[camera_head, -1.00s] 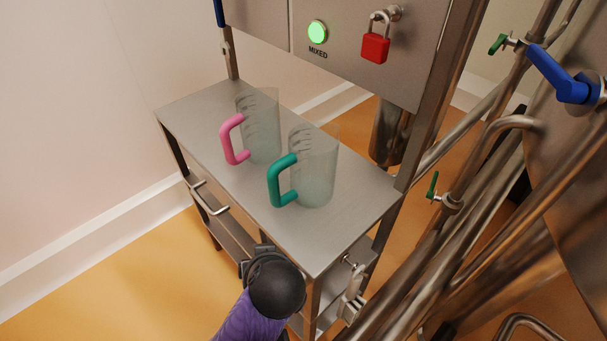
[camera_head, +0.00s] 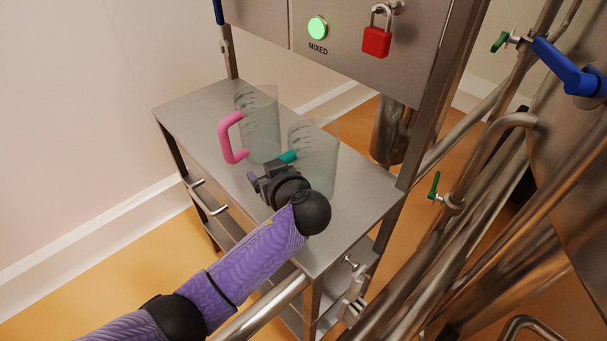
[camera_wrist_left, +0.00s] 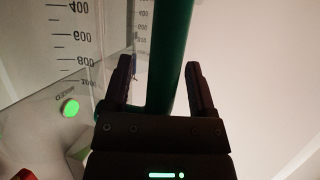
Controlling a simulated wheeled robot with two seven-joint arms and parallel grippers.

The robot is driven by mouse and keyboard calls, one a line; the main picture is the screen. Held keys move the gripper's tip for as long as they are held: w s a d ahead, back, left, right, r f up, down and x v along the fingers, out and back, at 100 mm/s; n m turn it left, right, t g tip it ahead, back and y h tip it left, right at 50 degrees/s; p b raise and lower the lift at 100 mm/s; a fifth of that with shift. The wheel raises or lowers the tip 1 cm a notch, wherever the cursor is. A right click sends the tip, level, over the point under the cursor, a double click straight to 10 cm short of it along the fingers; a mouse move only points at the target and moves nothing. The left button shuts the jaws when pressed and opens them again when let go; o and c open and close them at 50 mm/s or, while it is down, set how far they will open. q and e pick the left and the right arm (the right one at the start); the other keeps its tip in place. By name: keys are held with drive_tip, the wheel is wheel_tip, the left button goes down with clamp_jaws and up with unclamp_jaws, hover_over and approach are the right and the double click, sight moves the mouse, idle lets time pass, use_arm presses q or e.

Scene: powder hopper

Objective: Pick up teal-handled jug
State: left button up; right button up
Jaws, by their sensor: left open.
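The teal-handled jug (camera_head: 316,155) is clear and stands upright on the steel table, with most of its teal handle hidden behind my left gripper in the head view. My left gripper (camera_head: 264,180) is at the handle, left of the jug body. In the left wrist view the teal handle (camera_wrist_left: 168,60) runs between the two open fingers (camera_wrist_left: 160,85), with a gap visible on the right side. Graduation marks on the clear jug wall (camera_wrist_left: 85,30) show at the left. My right gripper is not in view.
A clear jug with a pink handle (camera_head: 229,140) stands just behind and left, close to my gripper. The steel table (camera_head: 355,205) has free room at its right end. A panel with a green lamp (camera_head: 317,28) and red padlock (camera_head: 377,42) hangs above. Pipes (camera_head: 480,170) stand at right.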

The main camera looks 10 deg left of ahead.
use_arm(q)
clamp_jaws()
idle(0.4)
